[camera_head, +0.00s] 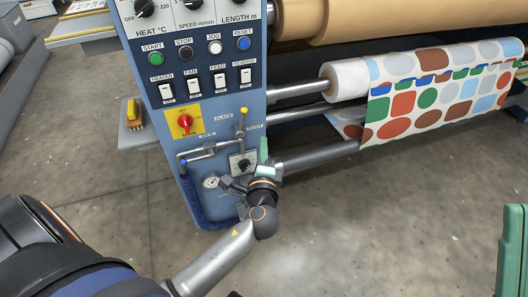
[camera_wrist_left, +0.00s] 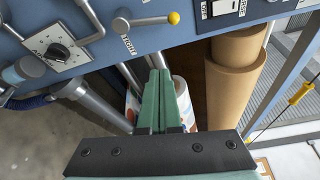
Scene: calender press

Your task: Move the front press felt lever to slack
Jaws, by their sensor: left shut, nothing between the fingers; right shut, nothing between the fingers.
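The lever with a yellow knob (camera_head: 243,112) stands on the blue control panel, between the SLACK label (camera_head: 224,117) and the TIGHT label (camera_head: 254,127). Its knob (camera_wrist_left: 173,18) also shows at the top of the left wrist view, with a TIGHT label (camera_wrist_left: 128,46) near its pivot. My left gripper (camera_head: 263,150) is shut and empty, just below and right of the lever in the head view. In the left wrist view its green fingers (camera_wrist_left: 159,75) are together and appear apart from the knob. My right gripper (camera_head: 514,212) is shut at the right edge, only partly in view.
A second lever with a blue knob (camera_head: 182,160) sits lower left on the panel, near a red rotary switch (camera_head: 185,122). A dial (camera_head: 242,163) is close to my left gripper. Rollers with patterned fabric (camera_head: 430,95) extend right. The floor in front is clear.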

